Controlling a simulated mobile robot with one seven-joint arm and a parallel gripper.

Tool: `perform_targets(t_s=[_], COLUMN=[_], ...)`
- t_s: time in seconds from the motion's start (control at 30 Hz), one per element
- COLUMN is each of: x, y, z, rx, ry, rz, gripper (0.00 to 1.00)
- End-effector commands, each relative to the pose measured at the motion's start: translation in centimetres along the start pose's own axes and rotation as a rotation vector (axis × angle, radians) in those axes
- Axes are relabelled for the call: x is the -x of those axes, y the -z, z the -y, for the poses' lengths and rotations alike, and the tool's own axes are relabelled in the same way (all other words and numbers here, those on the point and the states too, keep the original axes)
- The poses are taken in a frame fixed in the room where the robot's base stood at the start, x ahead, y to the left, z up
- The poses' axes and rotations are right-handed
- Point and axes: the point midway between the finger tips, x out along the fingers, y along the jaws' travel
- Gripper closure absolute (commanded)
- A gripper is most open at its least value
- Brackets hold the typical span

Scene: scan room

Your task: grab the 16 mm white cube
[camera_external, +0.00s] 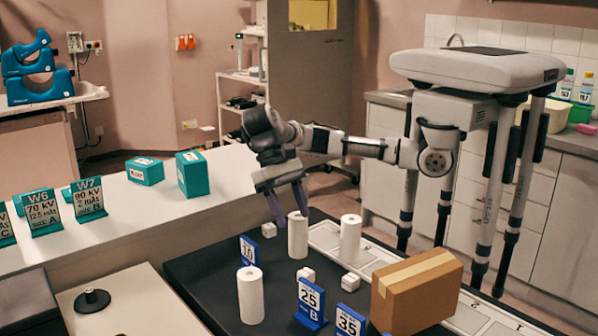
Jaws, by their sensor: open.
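Several small white cubes lie on the dark table top (212,268). One cube (269,230) is at the far side, just left of a white roll. Another cube (306,275) is near the middle, and a third cube (350,283) is to its right, left of the cardboard box. I cannot tell from the picture which one is 16 mm. My gripper (291,218) points down with its purple fingers apart, above the far part of the table by the far cube and the roll. I see nothing held between the fingers.
White rolls stand upright at the back (297,236), back right (350,238) and front left (250,296). Blue number signs (311,303) stand near the front. A cardboard box (416,292) sits at right. Teal boxes (193,174) are on the white counter at left.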

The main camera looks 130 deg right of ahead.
Motion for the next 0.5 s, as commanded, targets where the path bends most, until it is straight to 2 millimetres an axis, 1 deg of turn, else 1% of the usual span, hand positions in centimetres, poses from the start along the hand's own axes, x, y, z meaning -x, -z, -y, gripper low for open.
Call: perform_targets(t_s=[0.03,0.1,0.17,0.4,0.5], x=[0.2,0.3,-0.2,-4.9,-6.5], y=[1.0,1.6,1.7,1.7,1.7], z=[-0.2,-0.4,-0.4,-0.3,-0.3], rx=[-0.042,-0.075,-0.085,-0.082,-0.081], ry=[0.006,0.007,0.006,0.005,0.006], rz=[-0.008,-0.013,-0.014,-0.013,-0.013], gripper=[0.46,0.46,0.46,0.46,0.46])
